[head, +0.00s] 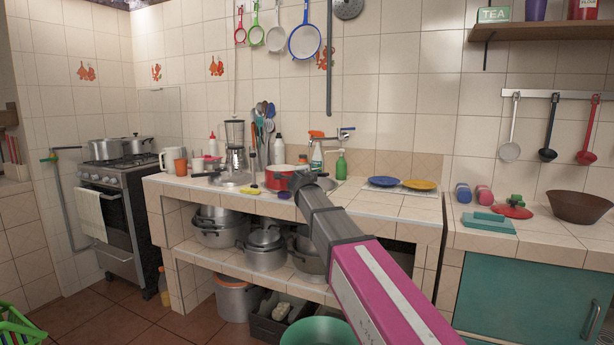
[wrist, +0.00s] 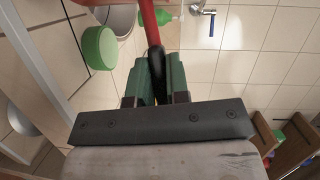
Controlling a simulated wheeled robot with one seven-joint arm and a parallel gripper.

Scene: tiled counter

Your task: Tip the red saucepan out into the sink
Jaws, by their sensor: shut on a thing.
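The red saucepan (head: 277,180) is at the middle of the tiled counter, with its pale inside facing up in the head view. I cannot tell whether it touches the counter. The sink (head: 232,179) shows as a grey metal area just left of it, partly hidden by small items. My gripper (head: 318,184) is at the right of the saucepan, its fingers hard to see there. In the wrist view the green fingers (wrist: 156,82) are shut on the saucepan's handle (wrist: 150,30), red with a black end. Most of the saucepan's body is outside that view.
A green bottle (head: 341,165) and a spray bottle (head: 316,155) stand behind, below the tap (head: 346,132). A blender (head: 235,145) stands behind the sink. Pots (head: 264,240) fill the shelf below.

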